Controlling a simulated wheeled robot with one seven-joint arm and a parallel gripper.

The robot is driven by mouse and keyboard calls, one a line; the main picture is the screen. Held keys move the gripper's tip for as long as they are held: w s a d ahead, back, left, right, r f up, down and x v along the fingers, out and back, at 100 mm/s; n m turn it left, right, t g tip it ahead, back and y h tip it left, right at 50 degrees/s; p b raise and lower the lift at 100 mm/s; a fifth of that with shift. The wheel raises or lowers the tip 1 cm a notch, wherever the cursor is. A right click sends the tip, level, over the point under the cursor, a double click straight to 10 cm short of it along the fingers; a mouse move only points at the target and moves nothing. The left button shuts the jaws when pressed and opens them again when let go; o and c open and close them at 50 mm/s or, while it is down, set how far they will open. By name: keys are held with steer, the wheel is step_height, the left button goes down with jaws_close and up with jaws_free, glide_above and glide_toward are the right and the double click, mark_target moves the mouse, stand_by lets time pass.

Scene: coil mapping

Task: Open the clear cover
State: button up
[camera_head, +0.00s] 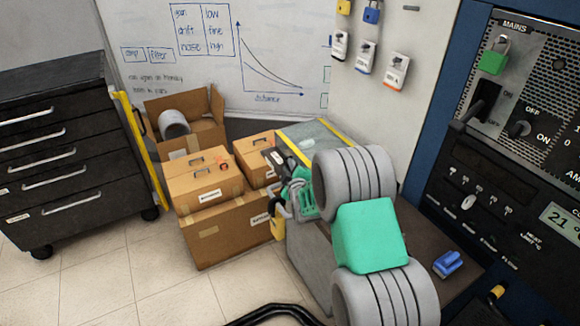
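I cannot make out a clear cover anywhere in this view; if it is here, it is too faint or hidden to tell. The control panel (530,65) marked MAINS stands at the right. It has a green padlock (492,61), a black lever switch (482,105) and a black OFF/ON knob (519,129). My arm, with grey ringed joints and a green link, rises in front of a low bench.
A blue item (448,264) lies on the brown bench top (430,238). A small cluster with a yellow padlock (277,227) shows left of my arm. Cardboard boxes (215,230) and a black drawer cabinet (60,150) stand at the left. Tags and padlocks hang on the wall.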

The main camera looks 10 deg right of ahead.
steer(key=shift+w, duration=0.25)
steer(key=shift+c, duration=0.4)
jaws_close()
steer(key=shift+f, duration=0.1)
stand_by(0.7)
